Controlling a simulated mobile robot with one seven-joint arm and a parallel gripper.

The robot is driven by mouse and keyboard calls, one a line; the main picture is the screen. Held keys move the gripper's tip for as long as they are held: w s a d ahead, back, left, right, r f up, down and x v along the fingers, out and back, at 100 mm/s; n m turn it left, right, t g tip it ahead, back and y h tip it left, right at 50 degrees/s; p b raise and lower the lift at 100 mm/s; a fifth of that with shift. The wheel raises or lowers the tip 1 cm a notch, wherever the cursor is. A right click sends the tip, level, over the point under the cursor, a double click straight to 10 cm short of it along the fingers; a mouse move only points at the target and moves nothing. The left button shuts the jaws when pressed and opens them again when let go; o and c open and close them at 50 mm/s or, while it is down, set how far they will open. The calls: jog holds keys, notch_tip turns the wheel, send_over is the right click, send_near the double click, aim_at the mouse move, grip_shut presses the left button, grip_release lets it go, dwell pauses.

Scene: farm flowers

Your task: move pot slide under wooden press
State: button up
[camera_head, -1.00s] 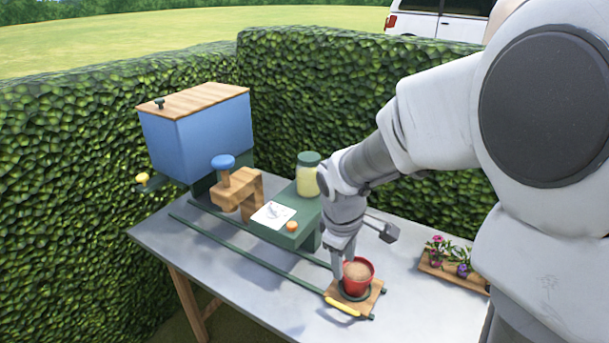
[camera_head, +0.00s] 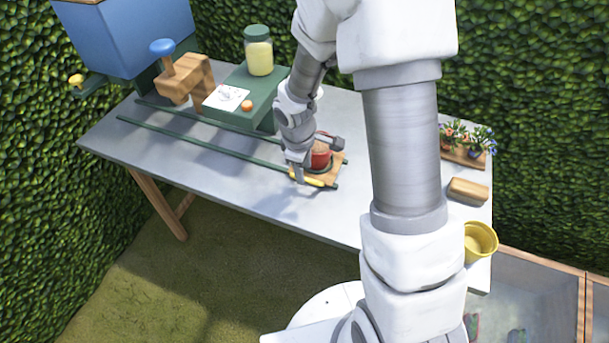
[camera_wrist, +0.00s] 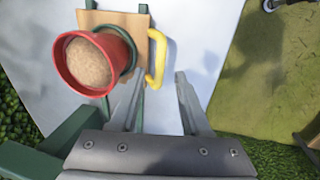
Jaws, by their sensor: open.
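The pot slide is a small wooden board (camera_head: 331,174) with a yellow handle (camera_head: 313,182), at the right end of two green rails (camera_head: 225,150) on the table. A red pot (camera_head: 322,158) full of brown soil stands on it, partly hidden by my arm. The wooden press (camera_head: 188,78) with its blue knob (camera_head: 162,46) stands over the rails at their left end. My gripper (camera_head: 301,180) is open and low beside the handle. In the wrist view, the open gripper (camera_wrist: 160,76) has the yellow handle (camera_wrist: 158,60) at its fingertips, nearer the left finger; contact cannot be told.
A green stand (camera_head: 255,80) holding a jar (camera_head: 259,50), a white card and an orange knob is behind the rails. A blue bin (camera_head: 125,35) is at far left. A flower tray (camera_head: 465,155), wooden block (camera_head: 468,191) and yellow pot (camera_head: 480,240) are right. The front table is clear.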

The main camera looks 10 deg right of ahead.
jog(key=shift+w+d+f, duration=0.1)
jog(key=shift+w+f, duration=0.05)
jog(key=shift+f, duration=0.6)
jog(key=shift+w+d+f, duration=0.1)
jog(key=shift+f, duration=0.6)
grip_shut()
dwell(0.4)
